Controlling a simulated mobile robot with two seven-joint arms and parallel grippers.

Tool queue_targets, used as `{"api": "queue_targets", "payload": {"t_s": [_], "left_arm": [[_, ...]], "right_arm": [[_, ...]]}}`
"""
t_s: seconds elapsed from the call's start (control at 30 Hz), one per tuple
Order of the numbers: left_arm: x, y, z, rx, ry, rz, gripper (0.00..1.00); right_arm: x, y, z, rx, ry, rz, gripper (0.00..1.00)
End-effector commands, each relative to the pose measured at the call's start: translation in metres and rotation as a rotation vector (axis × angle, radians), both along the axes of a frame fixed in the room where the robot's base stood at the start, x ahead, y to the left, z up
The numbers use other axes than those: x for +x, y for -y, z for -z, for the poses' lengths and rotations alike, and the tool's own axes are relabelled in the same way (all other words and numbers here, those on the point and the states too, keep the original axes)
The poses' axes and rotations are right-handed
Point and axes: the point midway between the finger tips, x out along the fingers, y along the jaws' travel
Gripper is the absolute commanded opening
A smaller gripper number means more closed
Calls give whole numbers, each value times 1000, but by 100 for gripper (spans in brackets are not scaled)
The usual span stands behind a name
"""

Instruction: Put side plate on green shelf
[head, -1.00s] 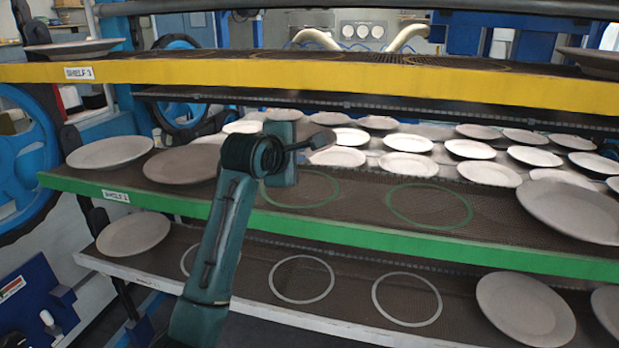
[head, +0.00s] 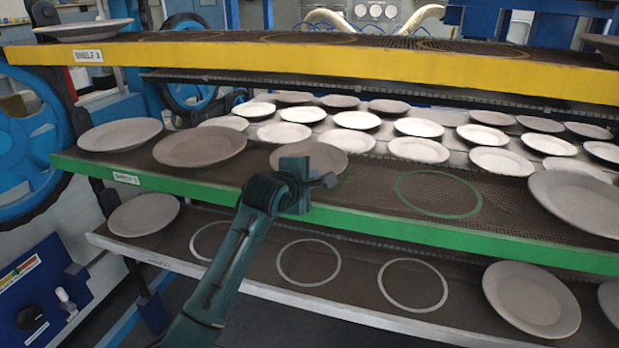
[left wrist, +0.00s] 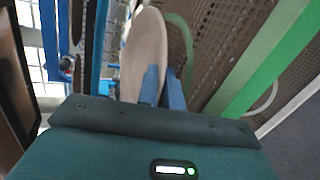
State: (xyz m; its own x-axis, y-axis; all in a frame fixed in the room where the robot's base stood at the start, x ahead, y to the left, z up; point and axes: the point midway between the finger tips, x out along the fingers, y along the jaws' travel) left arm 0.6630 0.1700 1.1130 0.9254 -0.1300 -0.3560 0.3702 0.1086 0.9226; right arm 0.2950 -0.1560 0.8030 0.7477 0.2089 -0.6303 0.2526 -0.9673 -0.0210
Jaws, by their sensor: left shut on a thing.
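The side plate (head: 315,157) is a round, grey-beige plate at the front middle of the green shelf (head: 420,229), over the spot of a green ring. My left gripper (head: 322,181) is at the plate's near edge, shut on it. In the left wrist view, the gripper's blue fingers (left wrist: 163,88) pinch the rim of the plate (left wrist: 146,45), and a green ring arc shows beside it. I cannot tell whether the plate touches the shelf. My right gripper is not in view.
Left of it on the green shelf lie a brown-grey plate (head: 200,146) and a paler plate (head: 120,134). To the right is an empty green ring (head: 438,194), then a large plate (head: 575,202). The yellow shelf (head: 300,54) overhangs; a white-edged shelf (head: 240,282) lies below.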

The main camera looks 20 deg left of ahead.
Motion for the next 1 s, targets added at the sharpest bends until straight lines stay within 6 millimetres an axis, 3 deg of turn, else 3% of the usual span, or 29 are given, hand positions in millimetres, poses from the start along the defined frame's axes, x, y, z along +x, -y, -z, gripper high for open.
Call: {"api": "queue_targets", "payload": {"t_s": [0.23,0.27,0.37,0.67,0.83,1.0], "left_arm": [[0,0,0,-2,6,0,0],[0,0,3,-2,0,-1,9],[0,0,2,-1,0,0,17],[0,0,-2,1,2,0,17],[-17,-2,-7,-3,3,1,17],[-48,-6,-17,-4,3,0,17]], "right_arm": [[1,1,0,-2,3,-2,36],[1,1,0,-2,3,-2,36],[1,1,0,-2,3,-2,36],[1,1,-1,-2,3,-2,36],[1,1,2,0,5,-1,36],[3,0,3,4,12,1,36]]}}
